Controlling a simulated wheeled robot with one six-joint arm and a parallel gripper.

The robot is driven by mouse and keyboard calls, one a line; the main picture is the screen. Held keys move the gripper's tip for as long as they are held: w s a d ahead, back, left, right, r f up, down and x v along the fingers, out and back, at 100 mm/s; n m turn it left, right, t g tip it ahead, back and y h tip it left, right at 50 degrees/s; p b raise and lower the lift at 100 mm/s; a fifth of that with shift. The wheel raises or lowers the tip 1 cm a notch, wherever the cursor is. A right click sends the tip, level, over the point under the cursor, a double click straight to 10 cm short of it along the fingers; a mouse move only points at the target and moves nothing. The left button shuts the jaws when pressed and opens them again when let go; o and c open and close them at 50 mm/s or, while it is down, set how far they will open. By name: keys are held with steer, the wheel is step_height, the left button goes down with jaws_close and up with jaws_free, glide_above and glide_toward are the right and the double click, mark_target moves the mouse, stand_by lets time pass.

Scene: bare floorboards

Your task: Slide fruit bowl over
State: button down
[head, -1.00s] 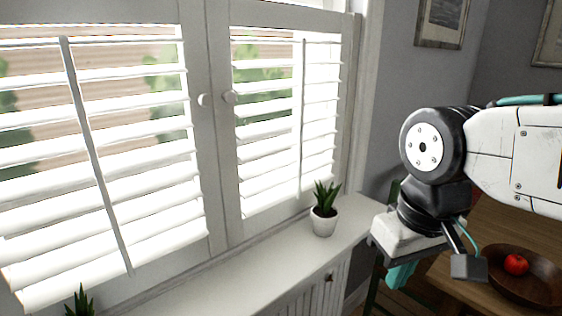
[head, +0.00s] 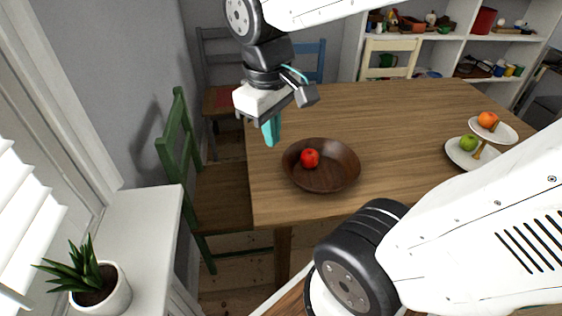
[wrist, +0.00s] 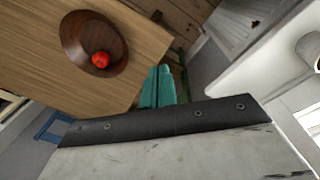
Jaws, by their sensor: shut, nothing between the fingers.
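The fruit bowl (head: 335,178) is dark brown wood and sits upright on the table near its left end. A red apple (head: 310,158) lies inside it. My gripper (head: 271,131), with teal fingers, is shut and empty. In the head view it appears just beyond and left of the bowl, near the table's left edge. In the wrist view, the shut fingers (wrist: 164,88) point past the table edge, and the bowl (wrist: 75,42) with the apple (wrist: 100,59) is apart from them. The fingers do not touch the bowl.
The wooden table (head: 400,120) is clear between the bowl and a two-tier stand (head: 462,153) with fruit at right. A green chair (head: 190,165) stands at the table's left side. A potted plant (head: 115,290) stands on the sill. Shelves (head: 455,50) fill the back.

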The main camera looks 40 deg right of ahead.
steer(key=w+d+f+n+g+h, duration=0.15)
steer(key=w+d+f+n, duration=0.35)
steer(key=w+f, duration=0.5)
steer(key=w+d+f+n, duration=0.1)
steer(key=w+d+f, duration=0.1)
steer(key=f, duration=0.4)
steer(key=w+d+f+n, duration=0.1)
steer(key=w+d+f, duration=0.1)
steer(key=f, duration=0.4)
steer(key=w+d+f+n+g, duration=0.1)
steer(key=w+d+f+n, duration=0.1)
steer(key=f, duration=0.4)
steer(key=shift+w+d+h, duration=0.1)
steer(key=shift+w+h, duration=0.15)
steer(key=shift+w, duration=0.1)
steer(key=shift+s+d+r, duration=0.1)
steer(key=shift+s+d, duration=0.25)
steer(key=shift+d, duration=0.2)
steer(key=shift+s+d+r, duration=0.1)
steer(key=shift+s+d, duration=0.25)
steer(key=shift+d, duration=0.2)
steer(key=shift+s+d, duration=0.3)
steer(key=shift+d, duration=0.15)
steer(key=shift+w+a, duration=0.1)
